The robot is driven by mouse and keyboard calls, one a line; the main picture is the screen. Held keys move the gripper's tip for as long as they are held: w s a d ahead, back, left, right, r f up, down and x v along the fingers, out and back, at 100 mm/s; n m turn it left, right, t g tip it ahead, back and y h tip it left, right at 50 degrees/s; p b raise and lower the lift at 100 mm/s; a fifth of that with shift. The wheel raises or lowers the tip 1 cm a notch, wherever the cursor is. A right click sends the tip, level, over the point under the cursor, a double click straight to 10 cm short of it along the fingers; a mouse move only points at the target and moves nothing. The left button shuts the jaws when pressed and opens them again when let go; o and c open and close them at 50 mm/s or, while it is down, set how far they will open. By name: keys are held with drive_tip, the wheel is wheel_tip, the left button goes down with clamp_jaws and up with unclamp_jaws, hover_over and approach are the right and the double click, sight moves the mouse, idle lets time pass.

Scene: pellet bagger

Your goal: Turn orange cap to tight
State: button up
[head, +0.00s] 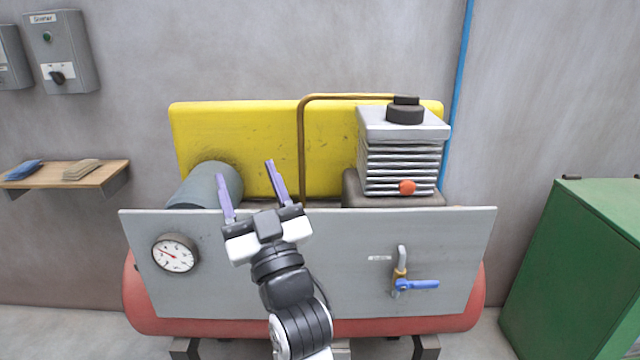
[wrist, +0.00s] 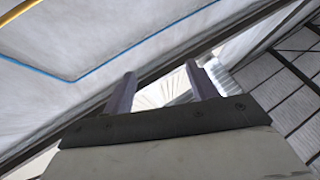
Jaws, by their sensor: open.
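The orange cap (head: 407,187) is a small round knob low on the front of the finned grey compressor head (head: 403,150). It sits to the right of my gripper in the head view. My gripper (head: 247,170) is open, with its two purple fingers apart and nothing between them. It is in front of the top edge of the grey panel, well left of the cap. In the wrist view my gripper (wrist: 160,82) also shows with its fingers apart. I cannot make out the cap in that view.
The grey panel (head: 330,270) carries a pressure gauge (head: 175,254) and a blue-handled valve (head: 416,284). A brown pipe (head: 301,150) arches in front of the yellow guard (head: 235,135). A grey motor (head: 208,186) is left of my gripper. A green cabinet (head: 580,270) stands right.

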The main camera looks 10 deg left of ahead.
drive_tip(key=w+d+f+m+h, duration=0.3)
drive_tip(key=w+d+f+h, duration=0.35)
drive_tip(key=w+d, duration=0.4)
drive_tip(key=m+g+h, duration=0.3)
drive_tip(key=m+h, duration=0.1)
drive_tip(key=h, duration=0.1)
approach(408, 190)
drive_tip(key=w+p, duration=0.1)
drive_tip(key=w, duration=0.1)
drive_tip(key=w+a+p, duration=0.1)
drive_tip(key=w, duration=0.5)
drive_tip(key=shift+w+a+f+p, duration=0.1)
drive_tip(key=shift+w+a+p, duration=0.1)
drive_tip(key=shift+a+p, duration=0.2)
drive_tip(key=c, duration=1)
drive_tip(key=shift+m+p, duration=0.8)
drive_tip(key=shift+m, duration=0.2)
drive_tip(key=shift+m+p, duration=0.5)
drive_tip(key=shift+m, duration=0.7)
